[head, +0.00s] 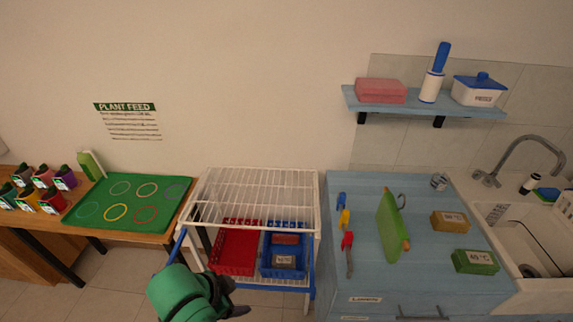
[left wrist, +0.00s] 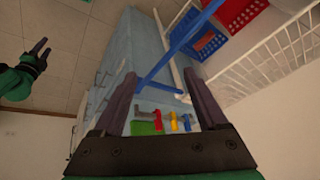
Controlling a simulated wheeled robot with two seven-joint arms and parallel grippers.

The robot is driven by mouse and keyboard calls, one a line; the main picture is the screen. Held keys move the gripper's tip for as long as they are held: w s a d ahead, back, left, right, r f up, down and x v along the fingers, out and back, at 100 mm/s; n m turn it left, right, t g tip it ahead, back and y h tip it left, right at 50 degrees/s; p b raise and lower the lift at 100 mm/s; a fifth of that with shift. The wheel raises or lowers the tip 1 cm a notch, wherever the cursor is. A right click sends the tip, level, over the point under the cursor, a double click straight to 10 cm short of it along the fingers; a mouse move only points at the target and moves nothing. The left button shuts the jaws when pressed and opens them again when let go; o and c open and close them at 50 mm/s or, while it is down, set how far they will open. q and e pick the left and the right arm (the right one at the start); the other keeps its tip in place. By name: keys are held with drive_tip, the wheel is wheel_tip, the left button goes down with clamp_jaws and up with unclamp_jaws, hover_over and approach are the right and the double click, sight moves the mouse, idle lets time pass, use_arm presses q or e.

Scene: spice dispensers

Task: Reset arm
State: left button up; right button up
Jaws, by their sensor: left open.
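My left gripper (head: 228,298) is at the bottom of the head view, on its green arm, in front of the white wire rack (head: 255,190). In the left wrist view its two dark fingers (left wrist: 160,82) stand apart with nothing held between them. The blue frame and counter show beyond them. My right gripper (left wrist: 40,50) shows at the left of the left wrist view, small, with its two dark fingers apart and nothing seen between them. It is not in the head view.
The rack holds a red basket (head: 235,248) and a blue basket (head: 283,262). A blue counter (head: 365,275) stands right of it, with several utensils, a green board (head: 390,227) and labelled boxes. Left is a wooden table with a green mat (head: 98,193) and spice dispensers (head: 50,200).

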use_arm(q)
drive_tip(key=s+a+f+n+y, duration=0.1)
drive_tip(key=s+a+f+n, duration=0.15)
drive_tip(key=a+n, duration=0.3)
drive_tip(key=s+a+f+n+y, duration=0.1)
drive_tip(key=s+a+n+y, duration=0.1)
drive_tip(key=s+a+n, duration=0.3)
wheel_tip(320, 180, down, 27)
drive_tip(key=w+m+g+b, duration=0.1)
drive_tip(key=m+g+b, duration=0.1)
drive_tip(key=b, duration=0.4)
drive_tip(key=s+a+f+b, duration=0.2)
drive_tip(key=s+f, duration=0.6)
drive_tip(key=f, duration=0.2)
drive_tip(key=s+a+f+g+b, duration=0.1)
drive_tip(key=s+f+b, duration=0.2)
drive_tip(key=s+f, duration=0.6)
wheel_tip(320, 180, down, 2)
drive_tip(key=shift+s+a+f+b, duration=0.2)
drive_tip(key=shift+a+b, duration=0.15)
drive_tip(key=shift+a, duration=0.05)
